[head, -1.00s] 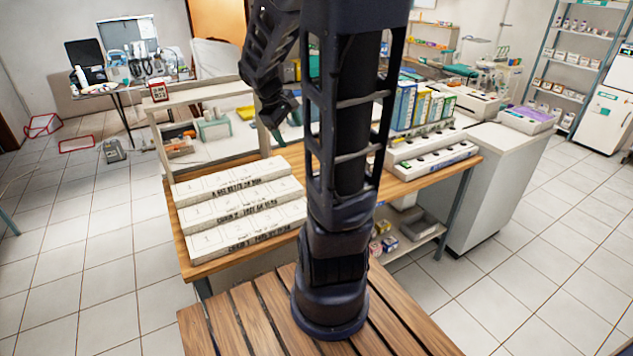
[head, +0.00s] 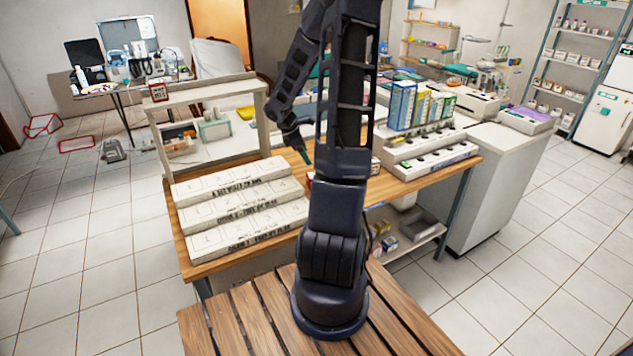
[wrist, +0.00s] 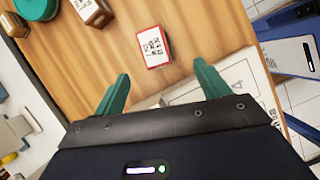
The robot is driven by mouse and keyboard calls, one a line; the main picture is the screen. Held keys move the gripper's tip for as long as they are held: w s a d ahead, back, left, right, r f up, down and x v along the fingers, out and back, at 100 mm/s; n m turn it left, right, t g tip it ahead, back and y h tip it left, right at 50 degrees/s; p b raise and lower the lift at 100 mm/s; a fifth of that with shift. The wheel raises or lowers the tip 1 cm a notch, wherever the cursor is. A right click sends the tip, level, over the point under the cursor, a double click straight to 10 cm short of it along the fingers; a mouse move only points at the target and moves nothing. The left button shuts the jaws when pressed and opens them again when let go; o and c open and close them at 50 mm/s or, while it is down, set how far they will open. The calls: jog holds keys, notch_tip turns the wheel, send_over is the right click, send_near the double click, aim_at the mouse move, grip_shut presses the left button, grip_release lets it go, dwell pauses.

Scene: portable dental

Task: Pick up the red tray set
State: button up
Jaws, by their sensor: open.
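A small block with red edges and a white face with dark marks, which looks like the red tray set (wrist: 155,47), lies on the wooden table. In the wrist view it is at the upper middle, just beyond the fingertips and between their lines. My gripper (wrist: 161,74) is open with its green fingers apart, and nothing is between them. In the head view my gripper (head: 304,155) is low over the table, right of the stepped white racks. There the block is mostly hidden behind my arm; only a red sliver shows.
Stepped white numbered racks (head: 245,207) stand left of my gripper. Brown bottles (wrist: 95,12) and a green round item (wrist: 37,8) stand beyond the block to the left. A white rack with coloured boxes (head: 430,148) is at the right. Bare wood surrounds the block.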

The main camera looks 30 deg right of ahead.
jog(key=shift+n, duration=0.6)
jog(key=shift+w+x, duration=0.25)
jog(key=shift+x, duration=2.1)
jog(key=shift+w+x, duration=0.25)
jog(key=shift+x, duration=2.1)
jog(key=shift+w+x, duration=0.25)
jog(key=shift+x, duration=2.1)
jog(key=c, duration=1.2)
